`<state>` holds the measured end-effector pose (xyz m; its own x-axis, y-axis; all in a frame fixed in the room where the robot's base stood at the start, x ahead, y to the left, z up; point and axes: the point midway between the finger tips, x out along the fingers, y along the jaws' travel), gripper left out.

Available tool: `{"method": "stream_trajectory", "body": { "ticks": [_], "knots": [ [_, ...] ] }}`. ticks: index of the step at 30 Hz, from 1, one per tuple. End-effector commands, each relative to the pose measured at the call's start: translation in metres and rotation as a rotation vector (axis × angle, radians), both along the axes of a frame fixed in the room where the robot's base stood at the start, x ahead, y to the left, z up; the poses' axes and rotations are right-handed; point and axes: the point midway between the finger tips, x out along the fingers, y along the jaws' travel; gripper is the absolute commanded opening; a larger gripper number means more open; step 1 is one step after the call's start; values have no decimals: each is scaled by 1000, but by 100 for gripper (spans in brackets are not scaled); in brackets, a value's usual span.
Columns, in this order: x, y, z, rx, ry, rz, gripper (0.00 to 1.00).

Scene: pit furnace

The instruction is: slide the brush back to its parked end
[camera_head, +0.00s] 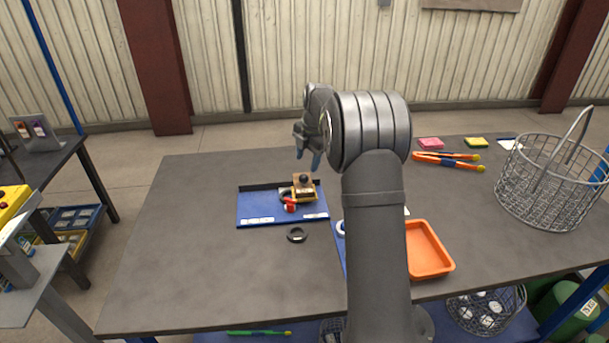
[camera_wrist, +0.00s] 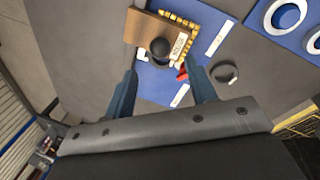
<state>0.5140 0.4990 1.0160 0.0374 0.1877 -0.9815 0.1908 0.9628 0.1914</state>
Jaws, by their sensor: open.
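The brush (camera_head: 305,190) is a wooden block with a black round knob and a row of yellowish bristles. It sits at the right part of a blue board (camera_head: 253,210) with a dark back edge. In the wrist view the brush (camera_wrist: 143,28) lies just beyond my fingertips, and its knob appears between the lines of the two fingers. My gripper (camera_head: 309,158) is open and empty, pointing down above and slightly behind the brush. In the wrist view my gripper (camera_wrist: 163,72) shows both fingers apart, touching nothing. Which end is the parked one is not clear.
A red part (camera_head: 290,208) lies against the brush's front left. A black ring (camera_head: 297,235) lies on the table (camera_head: 180,240) before the board. An orange tray (camera_head: 447,266), tongs (camera_head: 440,160) and a wire basket (camera_head: 545,190) are to the right.

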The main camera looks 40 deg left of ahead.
Motion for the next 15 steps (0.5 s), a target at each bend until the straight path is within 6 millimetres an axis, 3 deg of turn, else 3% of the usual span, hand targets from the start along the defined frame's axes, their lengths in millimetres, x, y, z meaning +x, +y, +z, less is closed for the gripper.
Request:
{"method": "stream_trajectory", "body": {
  "ticks": [6,15],
  "knots": [
    [1,8,-44,-2,2,0,52],
    [3,13,-70,0,0,0,52]
  ]
}}
